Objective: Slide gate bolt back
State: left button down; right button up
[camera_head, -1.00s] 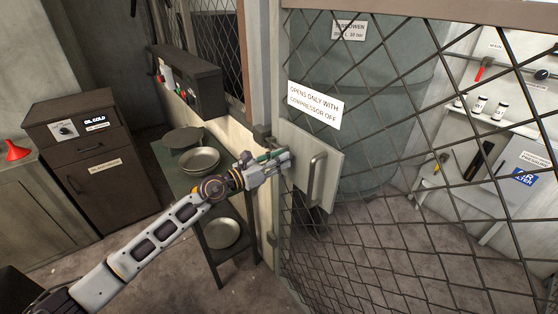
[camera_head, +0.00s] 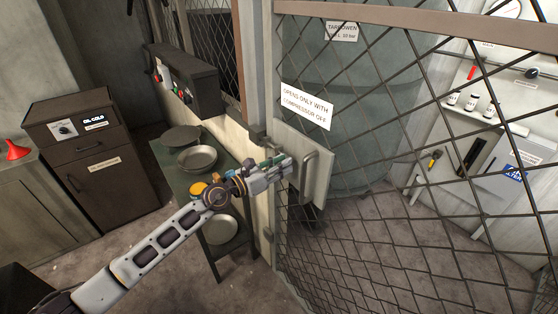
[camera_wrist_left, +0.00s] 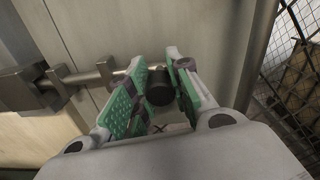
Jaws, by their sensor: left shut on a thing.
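The gate is a wire-mesh panel (camera_head: 420,215) with a pale plate (camera_head: 322,160) and a bar handle (camera_head: 309,182) at its left edge. My left gripper (camera_head: 284,166) is at the plate's left edge, beside the handle. In the left wrist view, its green-padded fingers (camera_wrist_left: 160,82) are shut on the dark round knob (camera_wrist_left: 159,93) of the gate bolt. The bolt rod (camera_wrist_left: 100,76) runs left from the knob across a vertical seam to a metal bracket (camera_wrist_left: 25,90). In the head view the gripper hides the knob. My right gripper is out of view.
A sign (camera_head: 307,105) on the mesh reads "opens only with compressor off". A dark cabinet (camera_head: 95,165) is further left. Behind the mesh are a large tank (camera_head: 375,110) and a wall panel (camera_head: 510,170).

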pick_arm(q)
jog(key=shift+s+d+p, duration=0.6)
jog(key=shift+s+d, duration=0.05)
jog(key=shift+s, duration=0.25)
jog(key=shift+s+d+p, duration=0.3)
jog(key=shift+s+d, duration=0.1)
jog(key=shift+s, duration=0.15)
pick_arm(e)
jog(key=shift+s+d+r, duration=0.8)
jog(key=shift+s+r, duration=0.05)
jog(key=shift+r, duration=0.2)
pick_arm(q)
jog(key=shift+f, duration=0.1)
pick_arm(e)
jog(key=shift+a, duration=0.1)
pick_arm(q)
jog(key=c, duration=1.3)
grip_release()
jog(key=shift+s+d, duration=0.1)
jog(key=shift+s, duration=0.05)
jog(key=shift+o, duration=0.2)
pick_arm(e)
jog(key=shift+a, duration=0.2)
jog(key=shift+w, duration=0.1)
pick_arm(q)
jog(key=v, duration=1.2)
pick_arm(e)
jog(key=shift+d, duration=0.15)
